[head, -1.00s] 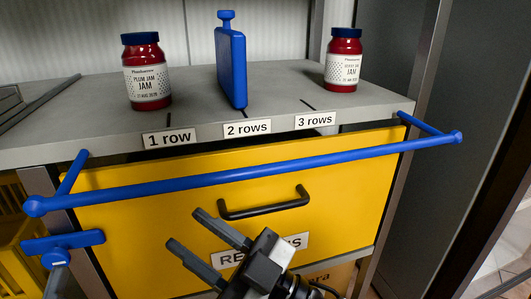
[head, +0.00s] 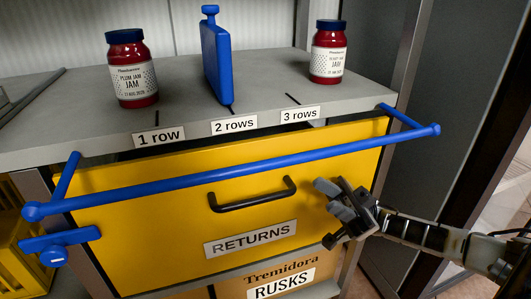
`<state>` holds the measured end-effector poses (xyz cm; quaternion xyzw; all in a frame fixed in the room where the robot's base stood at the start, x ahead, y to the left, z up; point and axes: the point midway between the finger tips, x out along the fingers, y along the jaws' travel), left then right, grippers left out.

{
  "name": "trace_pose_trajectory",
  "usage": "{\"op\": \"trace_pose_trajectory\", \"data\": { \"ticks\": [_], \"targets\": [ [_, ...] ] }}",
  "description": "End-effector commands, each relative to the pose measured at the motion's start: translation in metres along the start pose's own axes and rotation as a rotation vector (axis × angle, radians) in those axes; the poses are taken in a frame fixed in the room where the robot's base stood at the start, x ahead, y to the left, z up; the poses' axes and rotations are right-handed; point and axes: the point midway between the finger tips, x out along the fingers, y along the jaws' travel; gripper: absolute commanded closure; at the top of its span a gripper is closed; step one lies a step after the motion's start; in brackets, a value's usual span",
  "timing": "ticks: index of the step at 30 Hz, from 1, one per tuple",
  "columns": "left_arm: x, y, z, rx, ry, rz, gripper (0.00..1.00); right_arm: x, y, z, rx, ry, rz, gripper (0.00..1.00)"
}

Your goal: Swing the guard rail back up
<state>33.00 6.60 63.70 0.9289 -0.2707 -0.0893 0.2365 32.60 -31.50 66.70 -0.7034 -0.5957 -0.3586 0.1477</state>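The blue guard rail (head: 240,171) runs across the front of the shelf, below its top edge and in front of the yellow drawer. Short blue end arms (head: 65,176) join it to the shelf's front corners. A blue crosspiece with a round knob (head: 58,242) sits below the rail's left end. My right gripper (head: 327,198) is in front of the drawer's right part, below the rail and right of the black handle. My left gripper is out of view.
The grey shelf (head: 185,110) carries two red jam jars (head: 130,70) (head: 328,52) and a blue upright divider (head: 217,62). The yellow drawer has a black handle (head: 252,195) and a RETURNS label. A dark panel (head: 460,100) stands at the right.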

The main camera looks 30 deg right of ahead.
Motion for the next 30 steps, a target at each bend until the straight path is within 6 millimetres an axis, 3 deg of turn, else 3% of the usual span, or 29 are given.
{"op": "trace_pose_trajectory", "data": {
  "ticks": [5,21,30],
  "targets": [
    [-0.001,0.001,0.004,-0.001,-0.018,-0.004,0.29,0.011,-0.002,-0.008,0.007,0.020,-0.025,0.66],
    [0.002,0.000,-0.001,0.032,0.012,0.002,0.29,0.121,-0.004,-0.008,0.005,0.022,-0.026,0.66],
    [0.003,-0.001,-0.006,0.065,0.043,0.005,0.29,0.156,-0.005,-0.009,0.006,0.019,-0.022,0.66]
  ]
}}
